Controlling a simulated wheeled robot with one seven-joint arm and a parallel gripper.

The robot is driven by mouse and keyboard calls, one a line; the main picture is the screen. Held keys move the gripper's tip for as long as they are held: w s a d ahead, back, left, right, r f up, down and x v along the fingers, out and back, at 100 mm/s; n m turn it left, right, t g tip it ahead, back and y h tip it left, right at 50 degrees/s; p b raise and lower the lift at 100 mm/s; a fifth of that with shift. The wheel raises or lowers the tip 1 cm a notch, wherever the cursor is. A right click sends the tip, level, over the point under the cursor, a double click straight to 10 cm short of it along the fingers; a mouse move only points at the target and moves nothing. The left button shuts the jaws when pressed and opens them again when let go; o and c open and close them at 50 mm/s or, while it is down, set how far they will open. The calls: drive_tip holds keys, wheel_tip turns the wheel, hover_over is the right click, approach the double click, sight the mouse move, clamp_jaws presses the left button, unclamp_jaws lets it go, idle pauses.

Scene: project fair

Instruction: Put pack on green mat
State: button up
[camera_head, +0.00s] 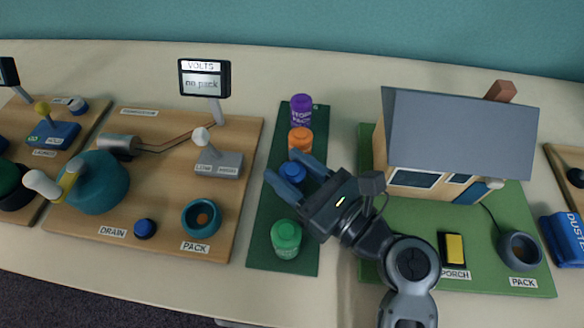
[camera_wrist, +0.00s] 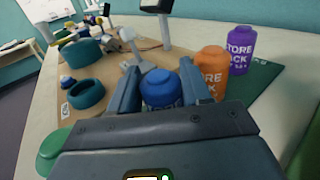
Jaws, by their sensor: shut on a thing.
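A blue pack (camera_head: 293,172) is between the two fingers of my gripper (camera_head: 290,168), which is shut on it. The blue pack (camera_wrist: 160,88) also shows between the fingers in the wrist view, its label partly hidden by the gripper body. It is over the dark green mat (camera_head: 262,225); I cannot tell whether it touches the mat. An orange pack (camera_head: 300,140) and a purple pack (camera_head: 301,108) stand behind it on the mat. A green pack (camera_head: 286,239) stands in front of it.
Left is a wooden board (camera_head: 160,205) with a teal pot (camera_head: 98,182), an empty-looking round PACK holder (camera_head: 201,218) and a display (camera_head: 204,78) reading "no pack". Right is a green board (camera_head: 420,225) with a model house (camera_head: 460,130) and another PACK holder (camera_head: 519,250).

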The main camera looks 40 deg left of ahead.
sight(302, 181)
drive_tip(key=o, duration=0.9)
drive_tip(key=shift+f, duration=0.15)
drive_tip(key=shift+r, duration=0.25)
drive_tip(key=d, duration=0.7)
drive_tip(key=shift+s+d+f+b, duration=0.1)
drive_tip(key=shift+s+d+b, duration=0.15)
drive_tip(key=shift+s+b, duration=0.1)
